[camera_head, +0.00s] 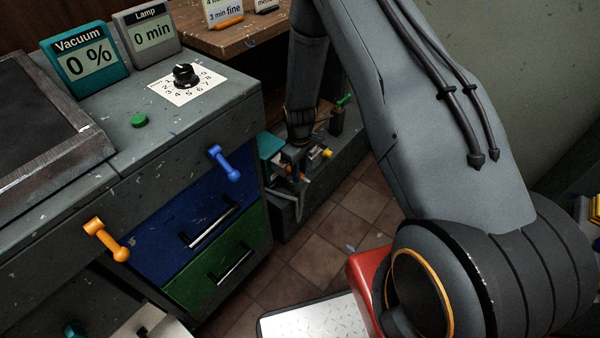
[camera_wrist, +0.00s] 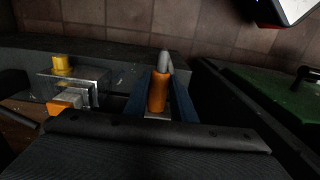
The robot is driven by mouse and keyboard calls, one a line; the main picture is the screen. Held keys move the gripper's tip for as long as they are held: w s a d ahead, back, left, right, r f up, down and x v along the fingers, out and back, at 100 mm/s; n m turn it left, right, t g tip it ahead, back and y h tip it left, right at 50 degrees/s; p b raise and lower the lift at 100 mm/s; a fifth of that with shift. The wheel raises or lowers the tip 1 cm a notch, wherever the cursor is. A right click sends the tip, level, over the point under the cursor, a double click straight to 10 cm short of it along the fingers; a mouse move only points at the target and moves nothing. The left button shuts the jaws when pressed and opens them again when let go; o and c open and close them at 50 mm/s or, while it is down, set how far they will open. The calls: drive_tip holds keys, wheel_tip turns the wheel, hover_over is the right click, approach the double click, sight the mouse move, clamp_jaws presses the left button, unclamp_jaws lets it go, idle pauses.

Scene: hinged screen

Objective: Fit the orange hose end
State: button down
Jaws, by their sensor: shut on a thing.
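In the wrist view an orange hose end (camera_wrist: 157,93) with a grey tip sits between the two dark blue fingers of my gripper (camera_wrist: 161,88), which is shut on it. Its grey tip points up the picture. To its left, apart from it, is a metal block (camera_wrist: 88,86) with a yellow part (camera_wrist: 62,65) on top and an orange part (camera_wrist: 65,104) at its front. In the head view my gripper (camera_head: 294,158) is low beside the grey cabinet, near a yellow part (camera_head: 327,153); the hose end is too small to make out surely there.
The grey cabinet has a blue drawer (camera_head: 190,222) and a green drawer (camera_head: 222,262), with blue (camera_head: 225,164) and orange (camera_head: 106,240) handles projecting. A low dark ledge (camera_head: 335,165) runs beside my gripper. Tiled floor (camera_head: 318,235) is clear in front.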

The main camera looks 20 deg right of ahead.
drive_tip(key=c, duration=1.4)
unclamp_jaws()
drive_tip(key=shift+r, duration=3.9)
drive_tip(key=shift+r, duration=0.35)
drive_tip(key=s+r+m+p, duration=0.3)
drive_tip(key=s+r+p, duration=0.2)
drive_tip(key=s+r, duration=0.8)
drive_tip(key=s+d+r+m+p, duration=0.1)
drive_tip(key=s+r+m+p, duration=0.3)
drive_tip(key=s+r, duration=1)
wheel_tip(320, 180, up, 8)
drive_tip(key=shift+s+d+f+p, duration=0.15)
drive_tip(key=shift+s+p, duration=0.15)
drive_tip(key=shift+p, duration=0.2)
